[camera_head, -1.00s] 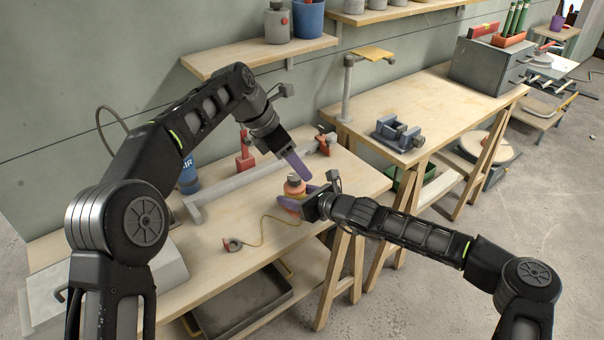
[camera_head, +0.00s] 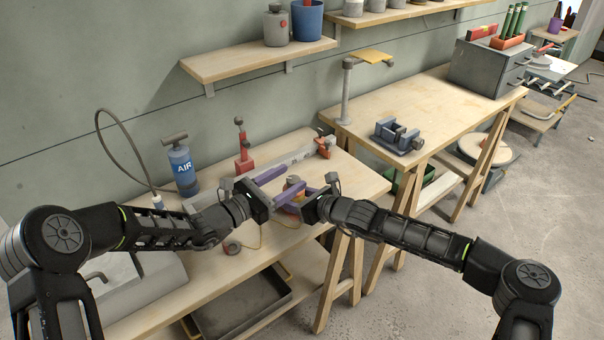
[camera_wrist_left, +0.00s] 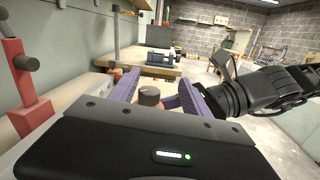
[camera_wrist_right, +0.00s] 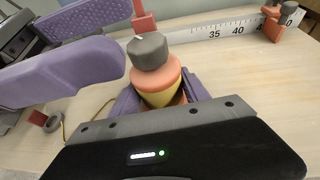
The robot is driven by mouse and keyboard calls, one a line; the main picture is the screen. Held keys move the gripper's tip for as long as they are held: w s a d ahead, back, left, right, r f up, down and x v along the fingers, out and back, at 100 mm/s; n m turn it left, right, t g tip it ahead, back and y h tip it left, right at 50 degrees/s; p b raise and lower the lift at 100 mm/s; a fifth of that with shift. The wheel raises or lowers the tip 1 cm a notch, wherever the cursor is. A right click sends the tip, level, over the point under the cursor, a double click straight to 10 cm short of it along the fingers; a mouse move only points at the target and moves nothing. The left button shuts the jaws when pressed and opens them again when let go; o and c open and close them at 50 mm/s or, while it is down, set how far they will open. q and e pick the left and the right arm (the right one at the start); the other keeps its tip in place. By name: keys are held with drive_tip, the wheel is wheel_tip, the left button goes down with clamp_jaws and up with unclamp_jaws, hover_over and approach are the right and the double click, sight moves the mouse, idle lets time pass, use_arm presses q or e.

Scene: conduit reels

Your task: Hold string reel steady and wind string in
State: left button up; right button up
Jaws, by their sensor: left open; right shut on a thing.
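The string reel (camera_wrist_right: 164,78) has an orange top with a grey knob (camera_wrist_right: 148,50) and yellow string wound below. It stands on the near bench; it shows partly in the head view (camera_head: 294,184). My right gripper (camera_head: 296,200) is shut on the reel low down, its purple fingers on either side. My left gripper (camera_head: 292,180) is open beside the reel; in the left wrist view the knob (camera_wrist_left: 149,96) shows between its spread fingers, apparently not gripped. The loose string (camera_wrist_right: 75,122) runs across the bench to a grey ring-shaped end piece (camera_head: 232,247).
A white ruler rail with a red clamp (camera_head: 324,147) lies behind the reel. A red stand (camera_head: 243,160) and a blue AIR bottle (camera_head: 182,170) stand at the back left. A second bench with a vise (camera_head: 397,137) is to the right.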

sight(298, 176)
use_arm(q)
drive_tip(key=f+n, duration=0.1)
drive_tip(key=a+f+n+t+y, duration=0.1)
drive_tip(key=shift+w+a+f, duration=0.15)
drive_tip(key=shift+a+f, duration=0.05)
drive_tip(key=shift+f, duration=0.15)
drive_tip(key=shift+x, duration=3.8)
drive_tip(key=shift+c, duration=0.5)
clamp_jaws()
